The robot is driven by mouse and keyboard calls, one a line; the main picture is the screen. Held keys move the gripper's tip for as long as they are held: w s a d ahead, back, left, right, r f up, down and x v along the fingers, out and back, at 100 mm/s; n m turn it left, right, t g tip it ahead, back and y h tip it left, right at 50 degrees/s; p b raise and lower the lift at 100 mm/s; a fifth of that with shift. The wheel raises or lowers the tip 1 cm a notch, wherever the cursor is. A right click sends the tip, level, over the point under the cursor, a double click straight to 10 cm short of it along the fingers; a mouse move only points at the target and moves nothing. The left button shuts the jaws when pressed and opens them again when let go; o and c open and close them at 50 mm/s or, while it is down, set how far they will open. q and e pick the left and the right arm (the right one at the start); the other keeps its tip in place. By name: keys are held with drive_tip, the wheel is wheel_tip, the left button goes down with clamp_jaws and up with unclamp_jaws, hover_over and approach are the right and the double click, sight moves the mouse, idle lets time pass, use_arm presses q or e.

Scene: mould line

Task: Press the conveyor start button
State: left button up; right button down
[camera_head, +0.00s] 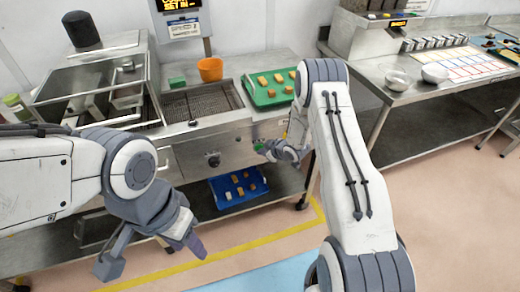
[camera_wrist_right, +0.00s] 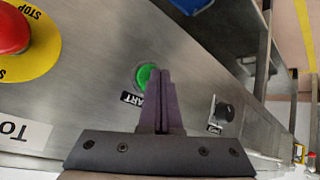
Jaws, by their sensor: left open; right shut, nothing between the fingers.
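The green start button (camera_wrist_right: 146,76) sits on the steel front panel, beside a black label partly reading START, in the right wrist view. My right gripper (camera_wrist_right: 161,74) is shut and empty. Its fingertips overlap the button's edge in that view; I cannot tell whether they touch it. In the head view my right gripper (camera_head: 272,150) is at the front of the conveyor unit (camera_head: 215,145). My left gripper (camera_head: 152,258) is open and empty, low in front of the steel bench, its fingers wide apart.
A red stop button (camera_wrist_right: 12,30) on a yellow plate and a black knob (camera_wrist_right: 224,110) flank the start button. A green tray (camera_head: 262,99) of pieces and an orange cup (camera_head: 210,69) stand above. A blue tray (camera_head: 222,203) lies on the lower shelf.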

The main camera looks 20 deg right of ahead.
drive_tip(key=shift+w, duration=0.2)
idle(0.3)
drive_tip(key=shift+s, duration=0.85)
drive_tip(key=shift+s+d, duration=0.15)
drive_tip(key=shift+s, duration=2.35)
